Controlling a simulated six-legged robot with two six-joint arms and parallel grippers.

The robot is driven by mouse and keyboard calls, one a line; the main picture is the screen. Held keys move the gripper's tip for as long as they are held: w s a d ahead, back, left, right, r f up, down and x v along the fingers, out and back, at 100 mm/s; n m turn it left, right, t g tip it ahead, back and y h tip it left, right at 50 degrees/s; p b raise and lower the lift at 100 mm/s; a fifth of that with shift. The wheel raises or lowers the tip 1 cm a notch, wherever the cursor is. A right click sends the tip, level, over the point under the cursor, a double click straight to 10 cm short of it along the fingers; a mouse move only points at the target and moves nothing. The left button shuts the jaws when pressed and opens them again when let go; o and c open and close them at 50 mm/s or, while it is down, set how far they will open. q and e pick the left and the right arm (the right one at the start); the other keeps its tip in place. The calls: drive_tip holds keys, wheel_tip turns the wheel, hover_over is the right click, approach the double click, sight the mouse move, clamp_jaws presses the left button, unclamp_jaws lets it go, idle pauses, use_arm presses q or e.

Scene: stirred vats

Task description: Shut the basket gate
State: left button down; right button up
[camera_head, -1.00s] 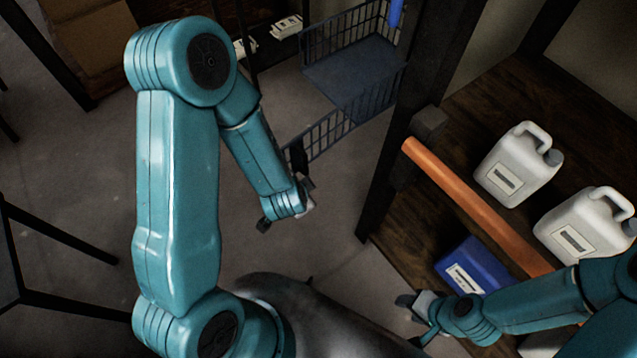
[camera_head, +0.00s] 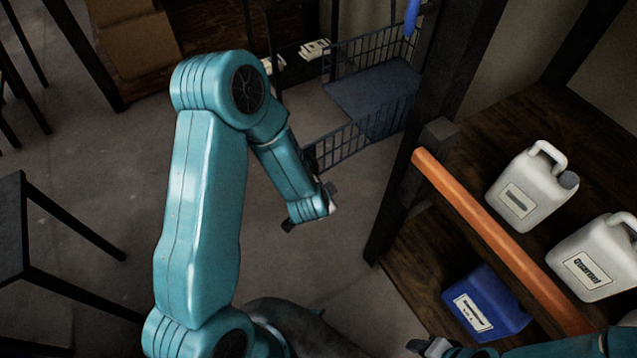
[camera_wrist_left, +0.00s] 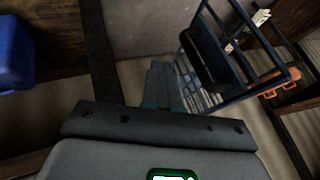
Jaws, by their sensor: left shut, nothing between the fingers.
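A blue wire basket (camera_head: 372,88) stands at the upper middle of the head view, with a flat blue floor. A wire mesh panel (camera_head: 350,142), which looks like its gate, runs along the near side, and its left end passes behind my left arm. In the left wrist view a blue wire panel with a dark plate (camera_wrist_left: 206,52) is at the upper right. My left gripper (camera_head: 312,212) is just below the panel's left end in the picture. Its fingers (camera_wrist_left: 160,82) are shut and empty, left of the wire panel. My right gripper (camera_head: 428,346) is partly cut off at the bottom edge.
A wooden shelf unit on the right has a dark post (camera_head: 415,130) and an orange bar (camera_head: 490,230). It holds white jugs (camera_head: 532,186) and a blue container (camera_head: 486,303). A dark table frame (camera_head: 70,235) is at left. Floor is clear below the basket.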

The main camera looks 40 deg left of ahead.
use_arm(q)
drive_tip(key=w+a, duration=0.1)
drive_tip(key=w+a+f, duration=0.2)
drive_tip(key=a, duration=0.1)
drive_tip(key=shift+w+f+p, duration=0.1)
drive_tip(key=shift+w+p, duration=0.15)
drive_tip(key=shift+p, duration=0.1)
drive_tip(key=shift+a, duration=0.15)
